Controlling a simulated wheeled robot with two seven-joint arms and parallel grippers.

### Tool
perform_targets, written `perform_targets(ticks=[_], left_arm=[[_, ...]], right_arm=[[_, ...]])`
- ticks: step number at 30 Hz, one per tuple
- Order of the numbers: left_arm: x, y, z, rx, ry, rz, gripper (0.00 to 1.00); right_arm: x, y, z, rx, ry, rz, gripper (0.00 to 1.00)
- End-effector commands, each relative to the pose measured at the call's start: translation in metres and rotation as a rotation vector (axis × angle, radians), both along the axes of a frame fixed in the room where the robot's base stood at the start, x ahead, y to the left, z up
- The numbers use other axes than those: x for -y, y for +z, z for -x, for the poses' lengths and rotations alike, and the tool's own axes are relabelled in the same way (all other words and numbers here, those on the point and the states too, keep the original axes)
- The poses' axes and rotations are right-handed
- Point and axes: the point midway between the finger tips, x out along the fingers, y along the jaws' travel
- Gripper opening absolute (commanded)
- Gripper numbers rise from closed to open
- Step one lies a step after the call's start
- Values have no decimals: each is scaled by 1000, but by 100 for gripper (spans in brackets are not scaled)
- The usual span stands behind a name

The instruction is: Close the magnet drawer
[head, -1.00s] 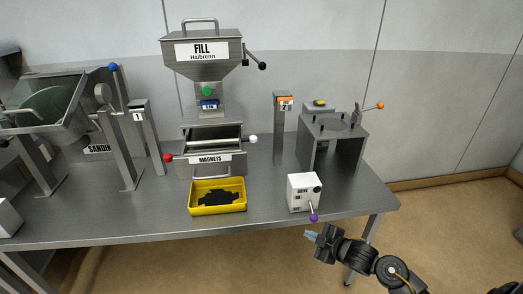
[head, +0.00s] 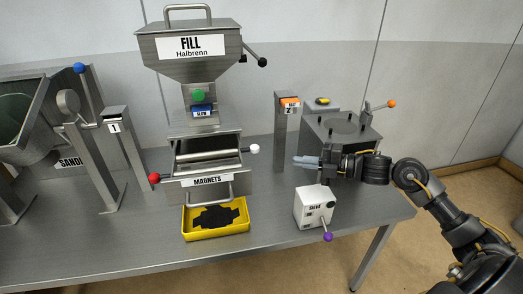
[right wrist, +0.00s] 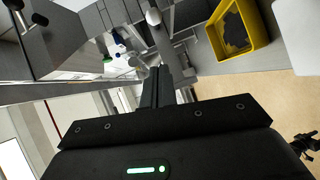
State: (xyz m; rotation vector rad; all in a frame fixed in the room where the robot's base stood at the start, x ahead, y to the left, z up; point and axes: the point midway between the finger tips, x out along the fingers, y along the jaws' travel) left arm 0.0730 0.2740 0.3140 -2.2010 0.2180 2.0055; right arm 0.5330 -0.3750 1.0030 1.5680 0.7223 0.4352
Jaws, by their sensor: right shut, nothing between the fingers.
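The magnet drawer (head: 192,187), a grey metal front with a "MAGNETS" label and a bar handle (head: 208,198), sits low on the filling machine (head: 188,66). It seems to stand out from the housing, but I cannot tell how far. My right gripper (head: 296,161) is to the right of the drawer, above the table, with its fingers pointing left. It is shut and empty, touching nothing visible. Its dark fingers (right wrist: 157,88) also show together in the right wrist view. My left gripper is not in view.
A yellow tray (head: 216,234) with dark pieces stands in front below the drawer. A red knob (head: 153,177) and a white knob (head: 254,149) flank the machine. Post 2 (head: 286,135), a white switch box (head: 314,207) and a metal stand (head: 352,140) are near my right gripper.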

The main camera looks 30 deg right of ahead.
Motion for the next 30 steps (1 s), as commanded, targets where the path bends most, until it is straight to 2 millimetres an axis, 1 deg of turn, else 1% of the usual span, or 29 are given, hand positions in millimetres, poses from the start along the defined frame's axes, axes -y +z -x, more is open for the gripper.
perform_targets(ticks=[5,7,10,15,18,21,24,30], left_arm=[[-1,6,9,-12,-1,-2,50],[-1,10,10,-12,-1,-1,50],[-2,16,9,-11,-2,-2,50],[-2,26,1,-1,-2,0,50],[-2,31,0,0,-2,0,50],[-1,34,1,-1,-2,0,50],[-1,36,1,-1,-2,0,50],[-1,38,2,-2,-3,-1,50]], right_arm=[[-10,1,-12,2,-3,-4,0],[-19,0,-21,1,-1,-5,0],[-33,-2,-37,2,-1,-6,0],[-58,-7,-63,0,-1,-7,0],[-69,-11,-77,-1,-2,-4,0],[-66,-15,-92,-3,-5,-4,0],[-65,-18,-102,-2,-4,-3,0],[-64,-21,-111,-1,-2,-1,0]])
